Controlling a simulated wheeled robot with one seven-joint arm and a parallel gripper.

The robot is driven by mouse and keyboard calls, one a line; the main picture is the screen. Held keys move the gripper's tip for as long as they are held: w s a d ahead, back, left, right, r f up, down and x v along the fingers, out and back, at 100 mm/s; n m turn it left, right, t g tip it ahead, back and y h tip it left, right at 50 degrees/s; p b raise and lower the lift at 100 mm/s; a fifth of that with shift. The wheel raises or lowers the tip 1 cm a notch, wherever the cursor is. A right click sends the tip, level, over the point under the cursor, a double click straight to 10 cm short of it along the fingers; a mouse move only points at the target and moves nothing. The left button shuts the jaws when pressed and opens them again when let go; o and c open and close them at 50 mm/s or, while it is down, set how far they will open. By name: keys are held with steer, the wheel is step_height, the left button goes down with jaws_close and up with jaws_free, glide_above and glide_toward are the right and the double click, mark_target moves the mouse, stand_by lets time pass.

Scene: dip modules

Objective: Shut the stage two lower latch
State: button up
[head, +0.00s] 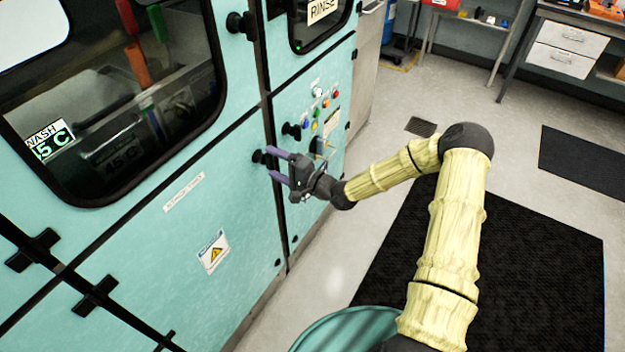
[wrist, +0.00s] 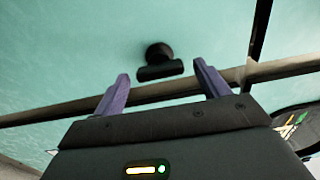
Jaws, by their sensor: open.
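A black latch knob (head: 259,157) sticks out near the right edge of the teal lower panel. In the wrist view the same latch (wrist: 160,64) shows a round base and a short crossbar lying nearly level in the picture. My gripper (head: 270,164) is open, its two purple fingers pointing at the panel. The latch stands between and just beyond the fingertips in the wrist view (wrist: 160,80), with no clear contact. Another black latch (head: 240,22) is higher up beside the window. I cannot tell from its look whether the latch is shut.
A control panel with coloured buttons (head: 325,103) and a black knob (head: 292,130) lies just right of my gripper. A label (head: 184,192) and warning sign (head: 214,251) are on the lower panel. A black mat (head: 500,270) covers the open floor at right.

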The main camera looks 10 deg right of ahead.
steer(key=b+v, duration=0.1)
steer(key=v, duration=1.4)
steer(key=shift+b, duration=0.4)
steer(key=s+d+n+g+h+p, duration=0.4)
steer(key=s+d+n+g+h, duration=0.15)
steer(key=h, duration=0.55)
steer(key=s+r+n+g+h+p, duration=0.2)
steer(key=s+r+g+h, duration=0.1)
steer(key=s+r, duration=0.8)
steer(key=shift+v, duration=1)
